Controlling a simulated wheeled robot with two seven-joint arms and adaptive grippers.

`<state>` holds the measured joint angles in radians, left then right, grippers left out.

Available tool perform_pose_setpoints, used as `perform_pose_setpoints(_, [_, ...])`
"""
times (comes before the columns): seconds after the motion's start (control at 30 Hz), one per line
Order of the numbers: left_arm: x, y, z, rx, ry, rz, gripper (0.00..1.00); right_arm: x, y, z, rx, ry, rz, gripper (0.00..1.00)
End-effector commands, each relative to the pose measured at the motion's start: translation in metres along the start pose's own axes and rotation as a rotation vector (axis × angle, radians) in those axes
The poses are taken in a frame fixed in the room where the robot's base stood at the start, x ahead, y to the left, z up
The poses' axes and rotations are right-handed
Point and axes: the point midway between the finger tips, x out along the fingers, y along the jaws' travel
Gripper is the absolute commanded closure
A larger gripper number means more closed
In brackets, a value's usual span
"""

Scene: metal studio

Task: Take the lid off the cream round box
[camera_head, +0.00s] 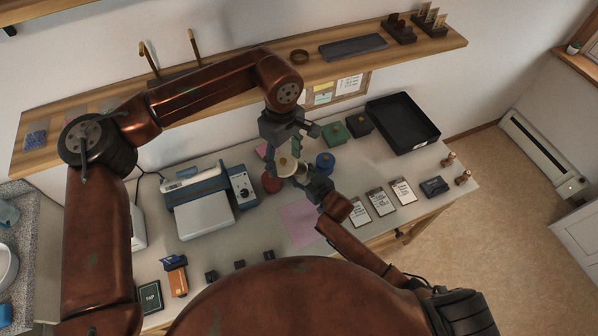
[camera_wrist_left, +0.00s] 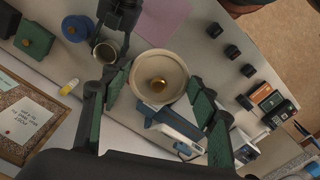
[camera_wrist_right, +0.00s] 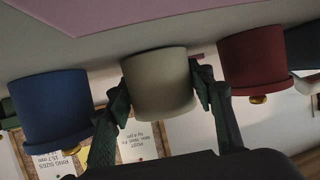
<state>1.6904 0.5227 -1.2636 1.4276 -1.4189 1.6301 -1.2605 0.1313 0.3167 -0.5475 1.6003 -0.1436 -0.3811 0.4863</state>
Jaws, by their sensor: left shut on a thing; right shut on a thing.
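The cream lid (camera_wrist_left: 172,66), round with a gold knob, is between the fingers of my left gripper (camera_wrist_left: 160,98), which is shut on it. The lid also shows in the head view (camera_head: 287,165) below my left gripper (camera_head: 286,148). The cream round box (camera_wrist_left: 103,52) stands open beside the lid in the left wrist view, farther from that camera, with its dark inside showing. My right gripper (camera_wrist_right: 160,98) is shut around the side of the cream box (camera_wrist_right: 158,82). No knob shows on the box in the right wrist view. The grippers partly hide the box in the head view.
A blue box (camera_head: 325,162) and a red box (camera_head: 271,183) stand close on either side. A green box (camera_head: 335,134) and a black tray (camera_head: 403,123) are behind. A pink sheet (camera_head: 298,222) lies in front. A blue-grey device (camera_head: 204,205) stands to the left.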

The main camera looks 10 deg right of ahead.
Motion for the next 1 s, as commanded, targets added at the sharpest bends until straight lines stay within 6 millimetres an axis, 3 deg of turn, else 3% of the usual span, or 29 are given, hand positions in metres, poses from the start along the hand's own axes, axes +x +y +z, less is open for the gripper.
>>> perform_pose_setpoints(0.2, [0.001,0.0,0.0,0.0,0.0,0.0,0.74,0.001,0.0,0.002,0.001,0.0,0.0,0.93])
perform_pose_setpoints(0.23, [0.001,0.0,0.0,0.0,0.0,0.0,0.74,0.001,0.0,0.003,0.001,0.0,0.0,0.51])
perform_pose_setpoints(0.33, [0.001,0.0,0.0,0.0,0.0,0.0,0.74,0.001,0.0,0.002,0.001,0.0,0.0,0.44])
perform_pose_setpoints(0.67, [-0.001,0.0,0.0,0.0,0.0,0.0,0.74,-0.001,0.0,-0.002,-0.001,0.0,0.0,0.44])
perform_pose_setpoints(0.77, [-0.003,0.0,0.0,0.0,0.001,0.001,0.74,-0.012,0.0,0.0,0.001,-0.001,0.0,0.44])
perform_pose_setpoints(1.0, [-0.012,-0.001,0.001,0.0,0.003,0.002,0.74,-0.061,0.001,0.0,0.001,-0.002,0.001,0.44])
